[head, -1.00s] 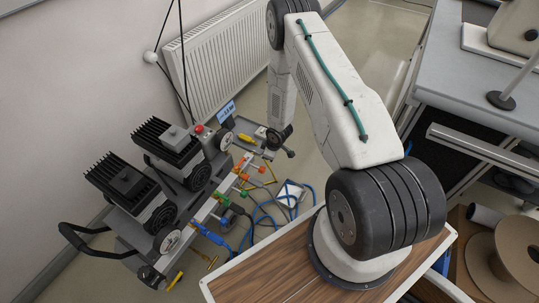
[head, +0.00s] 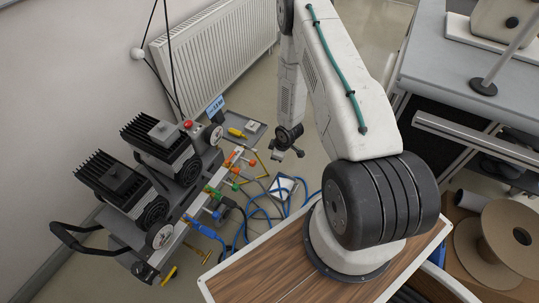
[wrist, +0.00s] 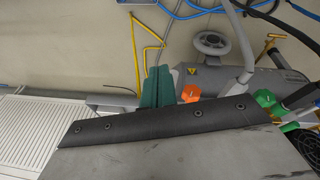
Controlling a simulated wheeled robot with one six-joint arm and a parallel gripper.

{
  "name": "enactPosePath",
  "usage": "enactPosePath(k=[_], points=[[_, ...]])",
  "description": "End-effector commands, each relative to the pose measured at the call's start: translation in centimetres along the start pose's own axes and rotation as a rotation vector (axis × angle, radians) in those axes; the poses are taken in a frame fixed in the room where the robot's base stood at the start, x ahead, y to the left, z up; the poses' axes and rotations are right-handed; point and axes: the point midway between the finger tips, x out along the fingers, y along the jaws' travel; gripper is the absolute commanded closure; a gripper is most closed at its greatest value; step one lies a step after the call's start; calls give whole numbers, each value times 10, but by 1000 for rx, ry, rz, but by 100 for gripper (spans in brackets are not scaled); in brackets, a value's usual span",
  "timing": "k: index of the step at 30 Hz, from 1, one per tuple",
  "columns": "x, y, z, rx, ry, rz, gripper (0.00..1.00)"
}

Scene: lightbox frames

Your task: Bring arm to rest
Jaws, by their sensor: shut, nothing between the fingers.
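My arm rises from its round base on a wooden-topped plate (head: 265,272), goes up over the top of the head view, and its forearm hangs down again. My gripper (head: 286,154) is at the low end of the forearm, small and dark in the head view. It hangs right of the wheeled compressor cart (head: 188,172), apart from it as far as I can tell. In the wrist view the green fingers of my gripper (wrist: 158,88) stand close together behind a dark bolted plate, with nothing seen between them.
A white radiator (head: 215,50) stands along the left wall. Blue hoses (head: 259,215) and a pale flat box (head: 283,188) lie on the floor by the cart. A grey workbench (head: 455,68) and a cardboard spool (head: 485,255) are on the right. Some floor beyond my arm is clear.

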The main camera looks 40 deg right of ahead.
Motion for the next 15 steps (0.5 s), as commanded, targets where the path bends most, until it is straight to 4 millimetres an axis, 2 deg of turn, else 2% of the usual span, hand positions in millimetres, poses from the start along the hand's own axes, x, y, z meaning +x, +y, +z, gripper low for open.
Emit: enactPosePath(k=[15], points=[[-4,2,5,2,2,4,100]])
